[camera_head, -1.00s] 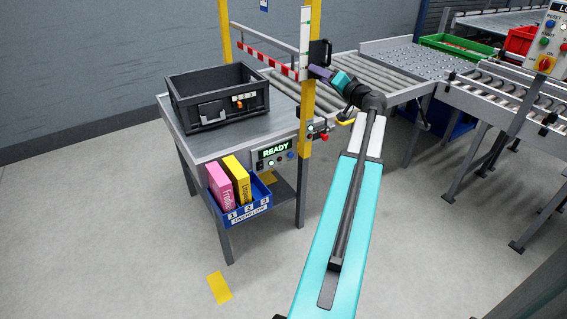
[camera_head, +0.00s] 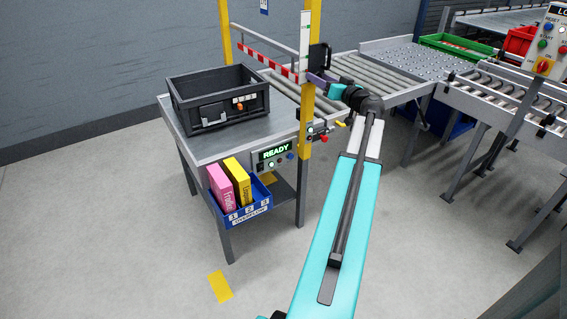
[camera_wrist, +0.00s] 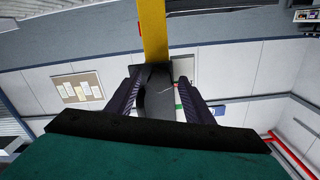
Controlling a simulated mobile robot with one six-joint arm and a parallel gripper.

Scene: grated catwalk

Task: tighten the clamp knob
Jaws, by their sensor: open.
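A yellow post (camera_head: 308,120) with a white scale (camera_head: 304,38) stands at the right end of the table, and a black bracket (camera_head: 319,57) sits on it. My gripper (camera_head: 314,78) is at the post, just below the bracket. In the wrist view my gripper (camera_wrist: 160,88) is open, its two dark fingers on either side of a dark part (camera_wrist: 157,92) in front of the yellow post (camera_wrist: 152,30). I cannot tell whether this part is the clamp knob or whether the fingers touch it. No separate knob can be made out in the head view.
A black tote (camera_head: 215,122) stands on the metal table (camera_head: 200,149). Under a panel reading READY (camera_head: 277,153), a blue bin (camera_head: 250,211) holds a pink box and a yellow box. A red-and-white barrier (camera_head: 262,56) and roller conveyor (camera_head: 357,70) lie behind the post. Floor in front is clear.

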